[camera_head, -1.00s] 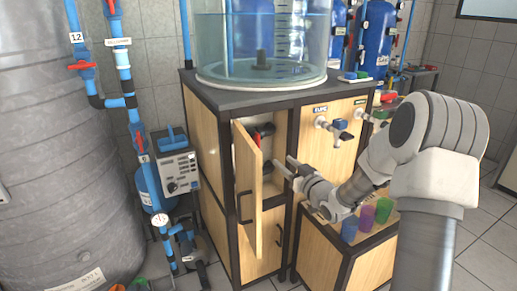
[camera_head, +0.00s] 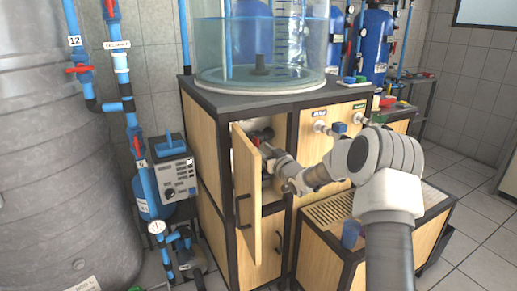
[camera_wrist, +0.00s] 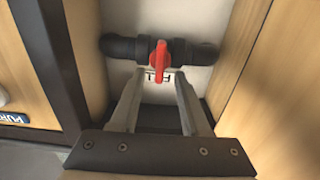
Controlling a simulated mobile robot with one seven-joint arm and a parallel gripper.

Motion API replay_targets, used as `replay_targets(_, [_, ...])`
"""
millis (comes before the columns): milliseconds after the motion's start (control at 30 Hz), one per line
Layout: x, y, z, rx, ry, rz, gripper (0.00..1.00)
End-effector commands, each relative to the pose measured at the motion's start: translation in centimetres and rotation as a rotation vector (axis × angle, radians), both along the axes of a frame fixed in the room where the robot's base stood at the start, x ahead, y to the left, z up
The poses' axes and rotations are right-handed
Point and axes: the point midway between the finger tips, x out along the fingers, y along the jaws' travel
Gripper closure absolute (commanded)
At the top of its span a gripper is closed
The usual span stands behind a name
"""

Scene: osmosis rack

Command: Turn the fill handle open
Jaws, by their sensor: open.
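The red fill handle (camera_wrist: 160,62) sits on a black pipe (camera_wrist: 120,48) inside the cabinet, seen in the wrist view. It lies across the pipe, with a small label partly hidden behind it. My gripper (camera_wrist: 158,80) is open, its two fingers on either side of the handle's line. The fingertips appear just short of the handle; I cannot tell whether they touch it. In the head view my gripper (camera_head: 268,152) reaches into the open cabinet compartment, and a bit of red handle (camera_head: 257,142) shows beside it.
The wooden cabinet door (camera_head: 246,195) stands open just left of my gripper. A black cabinet frame post (camera_wrist: 50,60) and wooden panels flank the opening. A tap (camera_head: 321,127) sits on the cabinet front to the right. A blue cup (camera_head: 350,234) stands on the low wooden box.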

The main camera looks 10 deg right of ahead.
Motion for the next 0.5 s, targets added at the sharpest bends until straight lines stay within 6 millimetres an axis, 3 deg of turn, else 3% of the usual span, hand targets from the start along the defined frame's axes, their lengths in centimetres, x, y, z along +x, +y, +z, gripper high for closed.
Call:
replay_targets(200, [2.4, 0.8, -0.1, 0.000, -0.001, 0.000, 0.54])
replay_targets(500, [3.4, 1.1, 0.0, 0.000, 0.001, 0.000, 0.54])
